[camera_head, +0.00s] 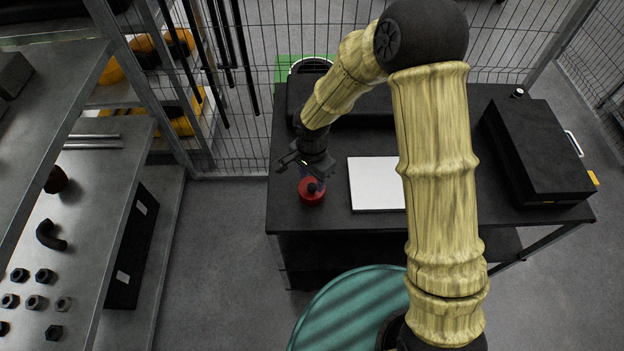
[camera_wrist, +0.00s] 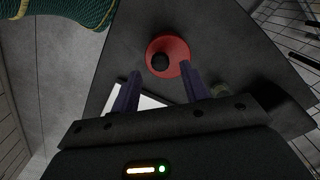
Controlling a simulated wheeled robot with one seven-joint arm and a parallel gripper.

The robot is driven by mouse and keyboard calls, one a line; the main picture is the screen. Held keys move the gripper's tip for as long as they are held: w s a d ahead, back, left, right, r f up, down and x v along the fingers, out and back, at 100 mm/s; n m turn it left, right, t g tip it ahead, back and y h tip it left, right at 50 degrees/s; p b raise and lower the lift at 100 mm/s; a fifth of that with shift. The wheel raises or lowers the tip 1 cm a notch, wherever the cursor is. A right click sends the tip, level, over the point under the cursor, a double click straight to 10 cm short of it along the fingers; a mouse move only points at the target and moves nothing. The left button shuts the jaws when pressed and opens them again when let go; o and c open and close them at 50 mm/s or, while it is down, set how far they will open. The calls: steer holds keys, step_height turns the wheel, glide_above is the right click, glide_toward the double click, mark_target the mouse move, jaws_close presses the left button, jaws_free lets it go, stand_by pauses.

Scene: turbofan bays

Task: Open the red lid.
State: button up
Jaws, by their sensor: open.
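The red lid (camera_head: 312,190) is a round red disc with a black knob on top. It is on the dark table (camera_head: 290,228) near its left front edge. In the wrist view the red lid (camera_wrist: 174,47) shows in the upper middle, with its black knob (camera_wrist: 160,62) towards me. My gripper (camera_head: 309,172) is above the lid and just behind it in the head view. In the wrist view my gripper (camera_wrist: 163,82) is open, its two fingers apart and nothing between their tips. The lid lies just beyond the fingertips, and I cannot tell the exact height gap. What is under the lid is hidden.
A white flat panel (camera_head: 375,184) lies right of the lid. A black case (camera_head: 537,150) stands at the table's right. A wire mesh fence (camera_head: 265,60) runs behind. A metal shelf with several nuts (camera_head: 35,302) is at the left, with free floor between.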

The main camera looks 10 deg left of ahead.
mark_target(312, 186)
steer(key=shift+f, duration=1.55)
steer(key=shift+c, duration=0.5)
jaws_close()
steer(key=shift+a+r+p, duration=0.1)
steer(key=shift+p, duration=0.25)
